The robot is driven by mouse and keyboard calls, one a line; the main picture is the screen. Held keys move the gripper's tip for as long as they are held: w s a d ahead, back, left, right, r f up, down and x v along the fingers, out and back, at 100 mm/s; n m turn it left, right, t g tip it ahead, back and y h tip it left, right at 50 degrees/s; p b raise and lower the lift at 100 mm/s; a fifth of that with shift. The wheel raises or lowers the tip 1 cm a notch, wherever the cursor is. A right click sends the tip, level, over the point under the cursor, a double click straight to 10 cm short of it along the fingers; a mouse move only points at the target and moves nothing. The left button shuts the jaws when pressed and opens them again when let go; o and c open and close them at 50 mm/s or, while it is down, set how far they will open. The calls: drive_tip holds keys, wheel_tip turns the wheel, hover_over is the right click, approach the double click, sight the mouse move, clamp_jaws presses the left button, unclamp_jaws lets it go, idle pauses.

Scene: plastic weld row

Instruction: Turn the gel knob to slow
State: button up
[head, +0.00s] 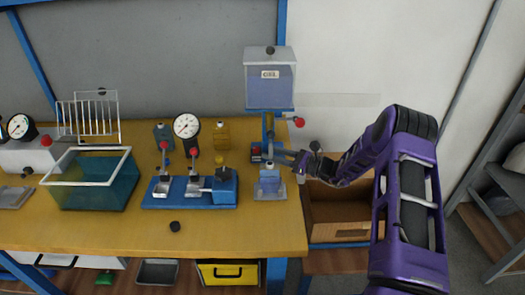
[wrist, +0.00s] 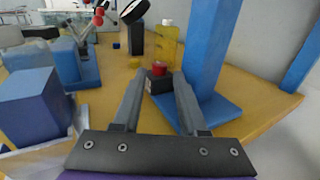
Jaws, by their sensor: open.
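The gel dispenser has a clear tank (head: 270,82) labelled GEL on a blue column (head: 268,125), which also shows in the wrist view (wrist: 208,50). A small dark block beside the column carries a red knob (wrist: 159,68); it shows small in the head view (head: 256,151). A red ball (head: 299,122) sticks out right of the column under the tank. I cannot tell which is labelled the gel knob, or its setting. My gripper (head: 277,158) is open and empty in front of the column. In the wrist view its fingertips (wrist: 159,82) frame the dark block, apparently without touching it.
A container of blue gel (head: 269,185) stands just below my gripper. A blue press row (head: 190,192) with red-balled levers, a dial gauge (head: 187,126) and a yellow bottle (head: 221,135) stand to the left. An open cardboard box (head: 340,232) is at the right.

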sight(259, 150)
drive_tip(key=shift+x, duration=2)
clamp_jaws()
